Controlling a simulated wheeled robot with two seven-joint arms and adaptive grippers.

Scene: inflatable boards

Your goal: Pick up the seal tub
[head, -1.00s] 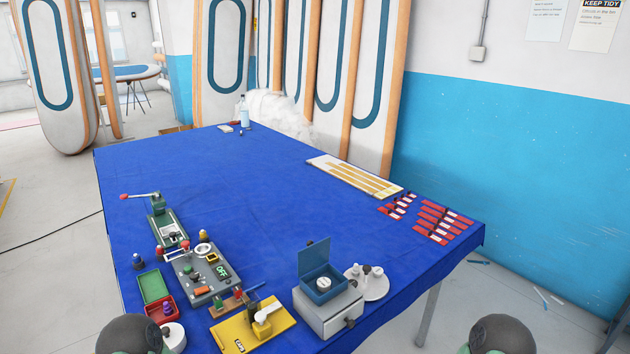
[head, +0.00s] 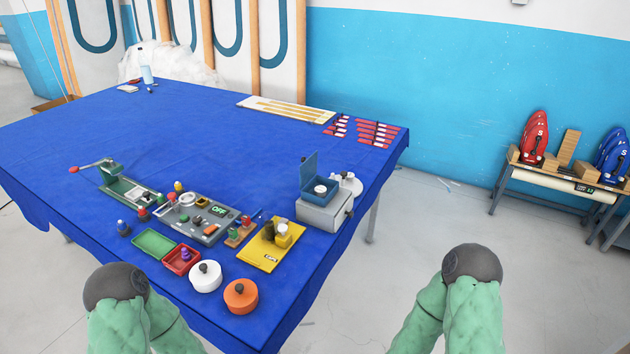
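No label here tells me which container is the seal tub. Near the table's front edge stand a round white tub (head: 205,276) and a round orange tub (head: 240,296), each with a dark knob on top. Behind them is a small open red box (head: 181,259) with a purple-topped piece in it, beside a green tray-like lid (head: 154,243). A blue open-lidded box (head: 318,187) with a white round piece sits on a grey block (head: 325,211). My green-sleeved arms show at the bottom, left and right; neither gripper is visible.
The blue-covered table (head: 180,130) is clear in the middle. A grey panel (head: 197,219), a green lever device (head: 122,188) and a yellow board (head: 266,247) crowd its front. Red strips (head: 372,133) lie at the right. A side bench (head: 560,183) holds red and blue machines.

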